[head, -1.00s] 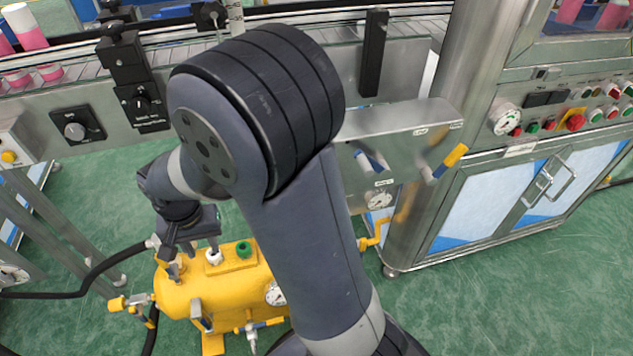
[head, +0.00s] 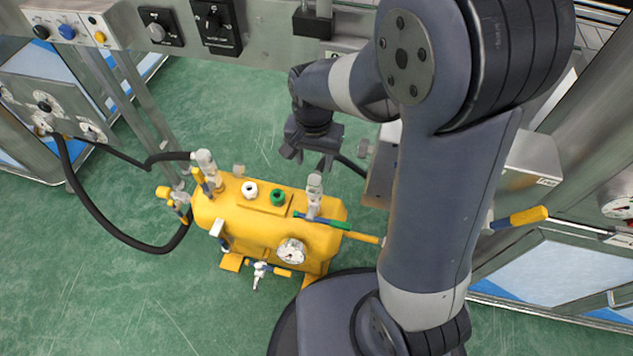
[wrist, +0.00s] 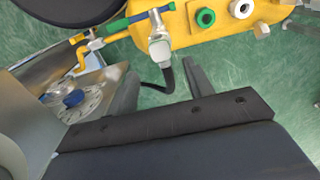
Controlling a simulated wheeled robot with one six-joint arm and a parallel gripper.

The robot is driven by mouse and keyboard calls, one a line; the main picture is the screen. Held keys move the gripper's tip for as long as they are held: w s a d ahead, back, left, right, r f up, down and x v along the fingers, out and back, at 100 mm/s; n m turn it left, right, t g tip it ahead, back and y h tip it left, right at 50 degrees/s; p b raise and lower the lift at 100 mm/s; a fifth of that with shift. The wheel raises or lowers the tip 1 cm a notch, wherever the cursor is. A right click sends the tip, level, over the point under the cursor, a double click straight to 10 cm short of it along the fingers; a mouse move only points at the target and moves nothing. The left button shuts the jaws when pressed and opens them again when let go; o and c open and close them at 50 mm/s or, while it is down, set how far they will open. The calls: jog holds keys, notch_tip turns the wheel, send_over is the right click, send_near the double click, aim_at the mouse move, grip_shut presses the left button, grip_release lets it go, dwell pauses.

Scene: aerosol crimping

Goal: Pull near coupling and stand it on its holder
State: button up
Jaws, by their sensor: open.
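A yellow tank (head: 265,225) stands on the floor. A grey coupling (head: 314,188) stands upright at its right end, beside a green-and-blue valve handle. In the wrist view this coupling (wrist: 158,48) has a black hose running from it. A second grey coupling (head: 206,162) with a black hose is at the tank's left end. I cannot tell which one is the near one. My gripper (head: 308,160) is open and empty, behind the tank's right part. In the wrist view its fingers (wrist: 160,80) are spread below the coupling, apart from its body. No holder is clearly identifiable.
A white port (head: 250,189) and a green port (head: 278,197) sit on the tank top. A gauge (head: 291,250) and a yellow-handled valve are on its front. A black hose (head: 110,228) loops left to a panel. Steel cabinets stand at right. Green floor is free at front left.

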aim_at(314, 179)
jog(key=shift+f+b, duration=3.55)
jog(key=shift+f, duration=0.95)
jog(key=shift+p, duration=0.35)
grip_shut()
jog(key=shift+r, duration=0.15)
jog(key=shift+r+p, duration=2.75)
jog(key=shift+r, duration=0.15)
